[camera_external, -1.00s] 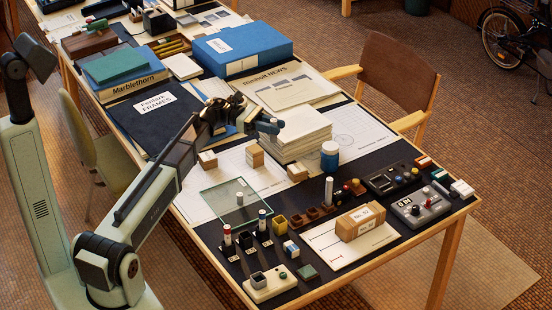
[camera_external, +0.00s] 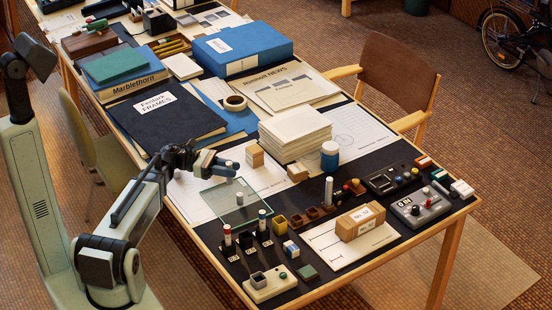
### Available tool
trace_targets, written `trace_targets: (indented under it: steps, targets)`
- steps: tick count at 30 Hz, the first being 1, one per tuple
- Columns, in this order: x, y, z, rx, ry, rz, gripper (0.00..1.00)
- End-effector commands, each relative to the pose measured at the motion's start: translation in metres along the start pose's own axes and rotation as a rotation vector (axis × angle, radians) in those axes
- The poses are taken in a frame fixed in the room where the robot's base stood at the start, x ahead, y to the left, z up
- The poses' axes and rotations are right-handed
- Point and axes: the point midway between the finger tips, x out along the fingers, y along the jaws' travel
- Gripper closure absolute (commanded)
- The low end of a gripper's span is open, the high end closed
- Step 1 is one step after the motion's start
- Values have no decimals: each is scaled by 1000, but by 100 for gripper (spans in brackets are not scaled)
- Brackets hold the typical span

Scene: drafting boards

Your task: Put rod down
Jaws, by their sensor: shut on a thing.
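My gripper (camera_external: 230,167) is above the left part of the table, just behind the clear glass plate (camera_external: 215,198). Its blue-grey fingers point right and are shut on the rod, which is too small and too covered by the fingers to make out clearly. A short white peg (camera_external: 239,198) shows at the glass plate. Another white rod (camera_external: 328,190) stands upright near the brown tray of small compartments (camera_external: 312,215).
Small marker-like pieces (camera_external: 227,235) stand in front of the glass. A black folder (camera_external: 165,115) and tape roll (camera_external: 235,103) lie behind.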

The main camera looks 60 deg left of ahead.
Motion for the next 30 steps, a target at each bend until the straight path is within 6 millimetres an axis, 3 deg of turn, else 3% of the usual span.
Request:
trace_targets:
  steps: [4,14,22,30]
  targets:
    - [0,1,-21,-2,-1,0,100]
    - [0,1,-37,-1,0,1,100]
    - [0,1,-65,-2,0,1,100]
    - [0,0,-70,1,0,1,100]
